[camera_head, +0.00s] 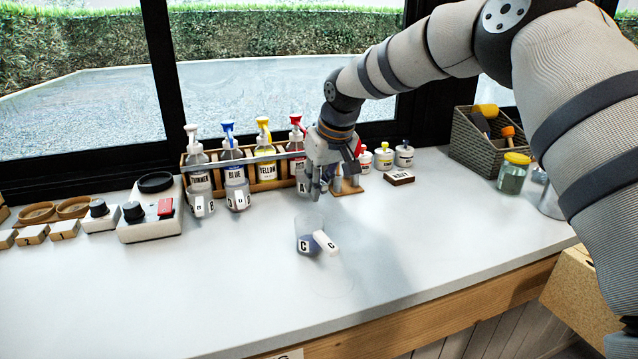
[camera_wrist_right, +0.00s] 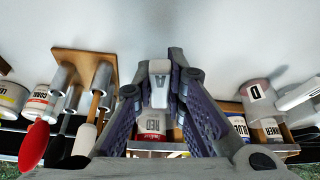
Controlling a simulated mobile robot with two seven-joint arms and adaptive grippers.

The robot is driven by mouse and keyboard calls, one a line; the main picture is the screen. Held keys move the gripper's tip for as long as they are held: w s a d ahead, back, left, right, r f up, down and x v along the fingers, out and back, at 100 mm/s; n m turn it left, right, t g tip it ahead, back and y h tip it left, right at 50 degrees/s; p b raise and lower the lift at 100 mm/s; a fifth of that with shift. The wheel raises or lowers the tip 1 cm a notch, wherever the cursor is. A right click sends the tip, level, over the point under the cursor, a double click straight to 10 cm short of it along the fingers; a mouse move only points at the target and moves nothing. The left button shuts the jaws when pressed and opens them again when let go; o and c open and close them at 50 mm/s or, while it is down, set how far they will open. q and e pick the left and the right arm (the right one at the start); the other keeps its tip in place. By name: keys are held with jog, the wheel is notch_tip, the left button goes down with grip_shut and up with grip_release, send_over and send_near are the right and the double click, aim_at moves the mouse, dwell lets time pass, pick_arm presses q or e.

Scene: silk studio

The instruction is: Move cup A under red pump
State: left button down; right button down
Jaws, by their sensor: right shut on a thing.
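My right gripper (camera_head: 316,192) is shut on the handle of cup A (camera_wrist_right: 159,84); in the wrist view the white handle marked A sits between the two fingers. In the head view part of cup A (camera_head: 302,188) shows left of the fingers, close in front of the rack. The bottle with the red pump (camera_head: 296,122) stands behind it, partly hidden by my gripper; its RED label (camera_wrist_right: 152,124) shows beyond the handle in the wrist view. I cannot tell whether cup A is exactly beneath the spout or touching the table. My left gripper is not in view.
Cups B (camera_head: 200,206) and D (camera_head: 238,200) stand before the thinner and blue bottles. Cup C (camera_head: 307,244) stands on the open table in front. A wooden tool holder (camera_head: 348,187) and small jars (camera_head: 384,157) are right of my gripper. The front right table is clear.

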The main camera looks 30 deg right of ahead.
jog(key=shift+f, duration=0.45)
jog(key=c, duration=1.6)
grip_release()
jog(key=shift+o, duration=0.2)
